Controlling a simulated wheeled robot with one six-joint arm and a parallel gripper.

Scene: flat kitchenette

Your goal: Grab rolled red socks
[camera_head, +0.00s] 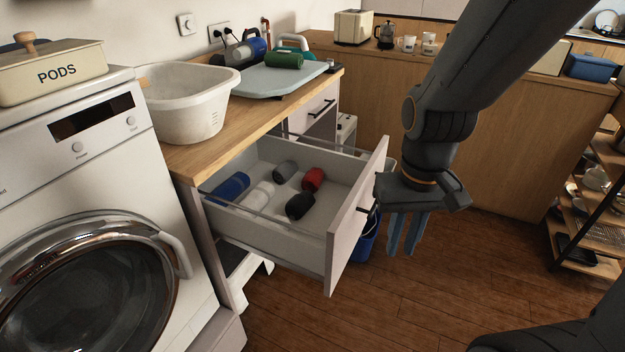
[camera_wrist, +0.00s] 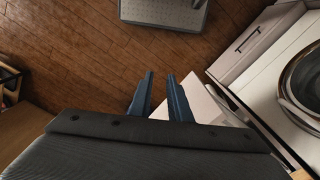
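The rolled red socks (camera_head: 313,179) lie in the open drawer (camera_head: 336,222), towards its back right part in the head view. They are not visible in the wrist view. My gripper (camera_head: 404,249) hangs outside the drawer, to the right of its front panel, with its fingers pointing down. In the wrist view its two blue fingers (camera_wrist: 160,88) stand a little apart with nothing between them, above the wooden floor.
Other rolled socks share the drawer: blue (camera_head: 230,188), white (camera_head: 259,195), grey (camera_head: 286,170) and black (camera_head: 300,206). The drawer front stands between my gripper and them. The countertop above holds a white basin (camera_head: 190,105). A blue bucket (camera_head: 366,240) is behind the drawer front.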

